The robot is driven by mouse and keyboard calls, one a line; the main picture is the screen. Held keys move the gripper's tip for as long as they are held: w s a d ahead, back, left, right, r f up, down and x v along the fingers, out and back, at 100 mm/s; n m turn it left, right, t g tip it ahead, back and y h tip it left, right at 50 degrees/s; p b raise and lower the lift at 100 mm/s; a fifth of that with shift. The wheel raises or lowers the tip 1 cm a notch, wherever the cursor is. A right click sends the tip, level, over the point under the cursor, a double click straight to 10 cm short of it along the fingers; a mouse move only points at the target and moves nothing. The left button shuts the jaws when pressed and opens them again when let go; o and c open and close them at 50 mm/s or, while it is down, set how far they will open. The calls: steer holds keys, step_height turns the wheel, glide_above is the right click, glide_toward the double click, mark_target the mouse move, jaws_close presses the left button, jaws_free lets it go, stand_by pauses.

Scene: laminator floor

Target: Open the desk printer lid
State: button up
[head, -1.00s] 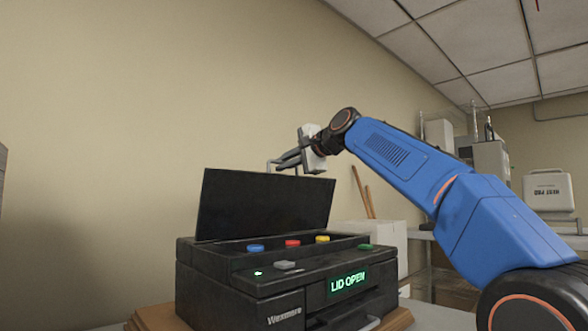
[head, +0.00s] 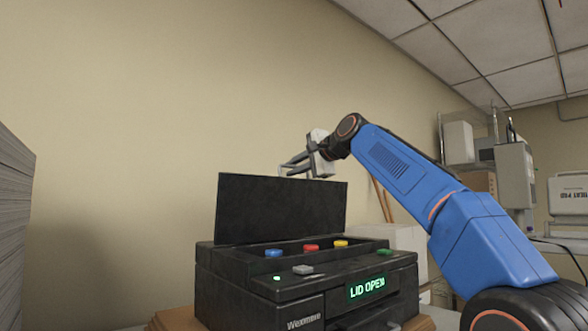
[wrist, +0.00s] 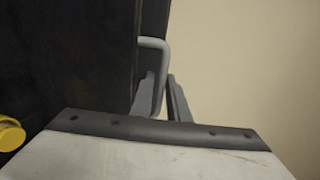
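The desk printer (head: 235,293) is black, and its green display (head: 367,288) reads "LID OPEN". Its dark lid (head: 285,210) stands raised, close to upright, at the back of the body. A grey handle (wrist: 153,42) sticks out from the lid's face in the wrist view. My gripper (head: 290,166) is at the lid's top edge. In the wrist view its two fingers (wrist: 160,80) lie on either side of the handle and look closed on it; the exact contact is partly hidden.
A grey stack (head: 14,190) is at the left edge. Boxes and machines stand at the right. Bare wall (head: 150,120) lies behind the printer.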

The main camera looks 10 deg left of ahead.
steer(key=shift+o, duration=0.9)
steer(key=shift+d, duration=0.1)
steer(key=v, duration=1.7)
steer(key=shift+s+d, duration=0.1)
steer(key=shift+d, duration=0.1)
